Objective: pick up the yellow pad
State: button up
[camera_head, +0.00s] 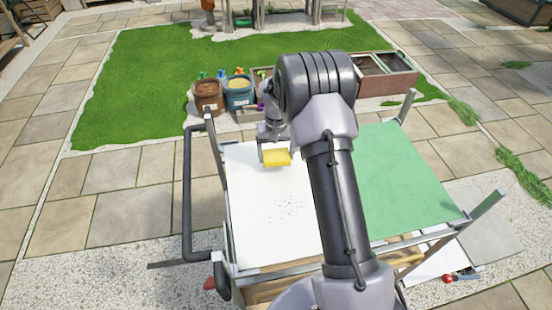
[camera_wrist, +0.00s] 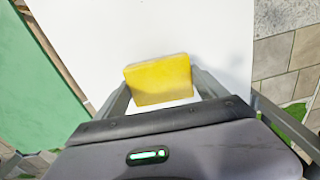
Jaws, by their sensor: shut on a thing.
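The yellow pad (camera_head: 276,158) is a small block over the far part of the white board (camera_head: 255,222) in the head view. In the wrist view the yellow pad (camera_wrist: 158,80) sits between the fingertips of my gripper (camera_wrist: 160,92), which is shut on it. My gripper (camera_head: 274,148) also shows in the head view, partly behind my arm. I cannot tell whether the pad touches the white surface or hangs just above it.
Grey specks (camera_head: 287,208) lie on the white board. A green panel (camera_head: 405,180) is to its right. Metal posts and a dark handle (camera_head: 187,190) edge the cart. Beyond it stand a brown bucket (camera_head: 208,95), a teal bucket (camera_head: 239,92) and a planter box (camera_head: 385,78).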

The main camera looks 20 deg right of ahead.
jog(key=s, duration=1)
jog(key=s+r, duration=0.1)
jog(key=s, duration=0.5)
jog(key=shift+a+r, duration=0.1)
jog(key=shift+a, duration=0.1)
